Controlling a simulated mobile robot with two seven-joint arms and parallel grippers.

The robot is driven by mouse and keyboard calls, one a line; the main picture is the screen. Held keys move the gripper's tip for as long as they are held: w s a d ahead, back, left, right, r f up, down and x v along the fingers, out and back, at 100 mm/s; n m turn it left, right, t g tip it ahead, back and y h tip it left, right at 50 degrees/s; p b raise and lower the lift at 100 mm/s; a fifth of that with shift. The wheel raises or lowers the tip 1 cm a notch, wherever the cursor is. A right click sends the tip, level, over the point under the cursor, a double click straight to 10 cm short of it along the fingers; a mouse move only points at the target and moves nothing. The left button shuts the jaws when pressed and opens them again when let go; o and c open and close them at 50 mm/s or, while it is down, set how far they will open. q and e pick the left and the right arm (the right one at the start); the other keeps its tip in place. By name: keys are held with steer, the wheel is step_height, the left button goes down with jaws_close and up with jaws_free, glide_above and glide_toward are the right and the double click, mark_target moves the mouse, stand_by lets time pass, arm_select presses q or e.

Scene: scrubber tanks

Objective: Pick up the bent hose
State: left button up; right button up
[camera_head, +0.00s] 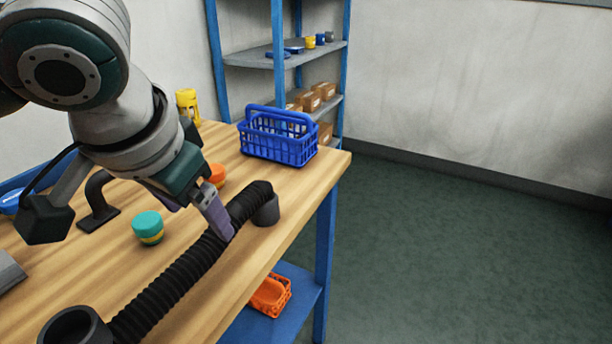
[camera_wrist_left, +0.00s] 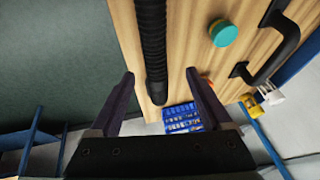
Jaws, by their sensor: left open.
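The bent hose (camera_head: 172,287) is black and ribbed, with wide smooth cuffs at its ends. It lies on the wooden table along the front edge in the head view, from the lower left to the middle. My left gripper (camera_head: 218,218) is at the hose near its far end, fingers pointing down, open. In the left wrist view the hose (camera_wrist_left: 152,40) runs down from the top into the gap between the open fingers of the left gripper (camera_wrist_left: 160,76). Whether the fingers touch it I cannot tell. My right gripper is not in view.
A blue basket (camera_head: 280,145) stands at the table's far end. A teal-and-yellow jar (camera_head: 148,228), an orange-lidded jar (camera_head: 217,175) and a black handle (camera_head: 99,203) are left of the hose. An orange basket (camera_head: 271,296) sits on the lower shelf. Floor on the right is clear.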

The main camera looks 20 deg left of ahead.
mark_target(258, 201)
arm_select(q)
steer(key=shift+w+a+f, duration=0.1)
steer(key=shift+a+f, duration=0.05)
steer(key=shift+f, duration=0.45)
steer(key=shift+w+a+f, duration=0.1)
steer(key=shift+a+f, duration=0.05)
steer(key=shift+f, duration=0.45)
steer(key=x, duration=0.1)
steer(key=b+x, duration=0.1)
steer(key=x, duration=0.1)
steer(key=d+b+x, duration=0.1)
steer(key=x, duration=0.1)
steer(key=shift+w+a+f, duration=0.1)
steer(key=shift+w+f, duration=0.1)
steer(key=shift+w, duration=0.25)
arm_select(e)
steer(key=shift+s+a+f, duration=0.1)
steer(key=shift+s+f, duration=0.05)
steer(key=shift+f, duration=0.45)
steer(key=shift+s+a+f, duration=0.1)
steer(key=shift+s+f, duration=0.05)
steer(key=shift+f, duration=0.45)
arm_select(q)
steer(key=shift+c, duration=0.4)
jaws_close()
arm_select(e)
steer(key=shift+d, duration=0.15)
